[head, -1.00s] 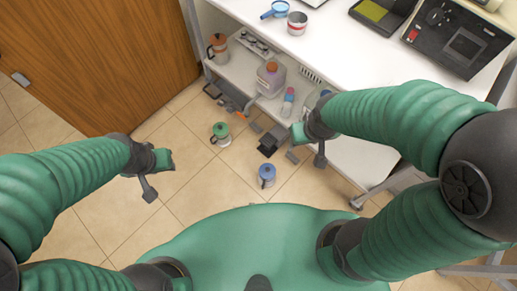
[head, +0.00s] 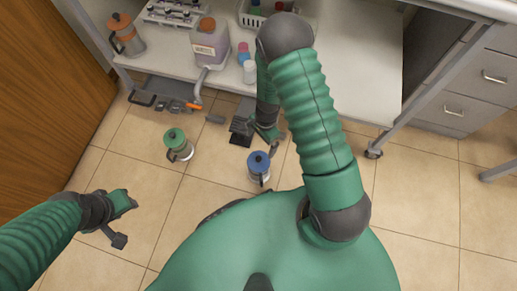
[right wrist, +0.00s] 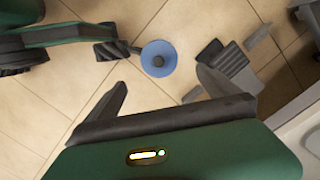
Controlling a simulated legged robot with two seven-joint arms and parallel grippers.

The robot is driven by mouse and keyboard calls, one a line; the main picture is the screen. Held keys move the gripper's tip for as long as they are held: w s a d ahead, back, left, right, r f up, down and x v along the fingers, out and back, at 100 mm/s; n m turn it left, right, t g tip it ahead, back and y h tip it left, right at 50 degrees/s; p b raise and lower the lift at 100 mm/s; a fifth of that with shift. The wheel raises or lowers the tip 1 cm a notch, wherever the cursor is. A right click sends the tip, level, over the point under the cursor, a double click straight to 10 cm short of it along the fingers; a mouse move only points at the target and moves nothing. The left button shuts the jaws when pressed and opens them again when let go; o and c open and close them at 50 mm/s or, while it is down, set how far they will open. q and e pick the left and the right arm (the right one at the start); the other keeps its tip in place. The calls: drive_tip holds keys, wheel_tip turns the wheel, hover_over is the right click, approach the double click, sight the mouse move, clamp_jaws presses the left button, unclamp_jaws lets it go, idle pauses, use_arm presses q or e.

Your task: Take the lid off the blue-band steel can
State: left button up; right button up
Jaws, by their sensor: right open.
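The steel can with a blue lid (head: 258,163) stands on the tiled floor in front of my base, its dark handle toward me. In the right wrist view its round blue lid (right wrist: 148,62) with a dark knob shows from above and hides most of the body. The lid is on the can. My right gripper (head: 272,148) is just above and right of the can in the head view. In the right wrist view the right gripper (right wrist: 160,86) is open and empty, the lid beyond its fingertips. My left gripper (head: 122,221) is at lower left, away from the can.
A green-lidded can (head: 178,145) stands on the floor to the left. A dark block (head: 240,136) lies close behind the blue-lidded can. The bench's lower shelf (head: 165,63) holds an orange-lidded can (head: 125,35) and a jug (head: 210,43). Floor to the right is clear.

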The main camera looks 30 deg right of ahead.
drive_tip(key=f+b, duration=0.1)
drive_tip(key=f, duration=0.2)
drive_tip(key=f+b, duration=0.2)
drive_tip(key=f, duration=0.2)
drive_tip(key=a+f+b, duration=0.1)
drive_tip(key=f+b, duration=0.1)
drive_tip(key=f, duration=0.1)
drive_tip(key=shift+s+f, duration=0.15)
drive_tip(key=shift+f, duration=0.05)
drive_tip(key=f+b, duration=0.5)
drive_tip(key=shift+s, duration=0.2)
drive_tip(key=shift+r, duration=0.15)
drive_tip(key=shift+c, duration=0.3)
drive_tip(key=c, duration=1)
